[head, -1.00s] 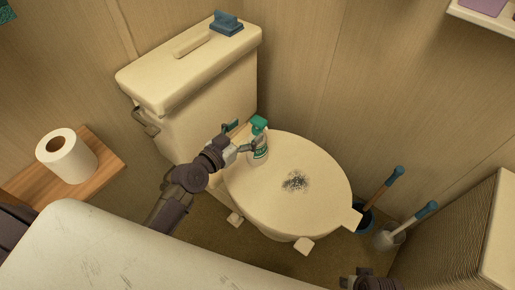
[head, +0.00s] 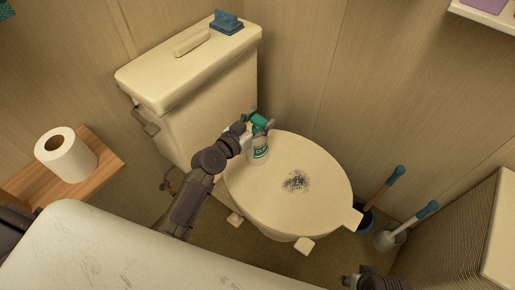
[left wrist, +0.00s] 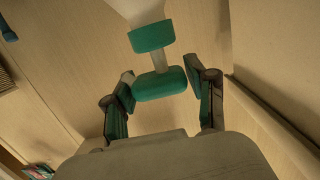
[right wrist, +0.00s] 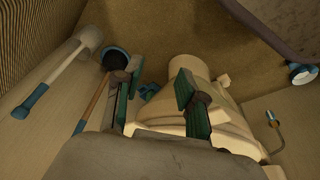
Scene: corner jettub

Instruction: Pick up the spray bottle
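The spray bottle (head: 259,150) stands upright on the closed toilet lid (head: 325,165), near the tank. It has a pale body with a green label and a green spray head. My left gripper (head: 262,124) is at the height of the spray head and partly covers it. In the left wrist view, the green head (left wrist: 160,85) sits between the two spread fingers (left wrist: 158,88). Whether a finger touches it is hard to tell. My right gripper shows in its wrist view (right wrist: 157,88), open and empty, with the toilet beyond it; only part of it shows at the head view's bottom edge.
A dark speckled patch (head: 295,181) marks the lid. A plunger (head: 382,185) and toilet brush (head: 405,228) stand at right. A paper roll (head: 66,155) is on a wooden shelf at left.

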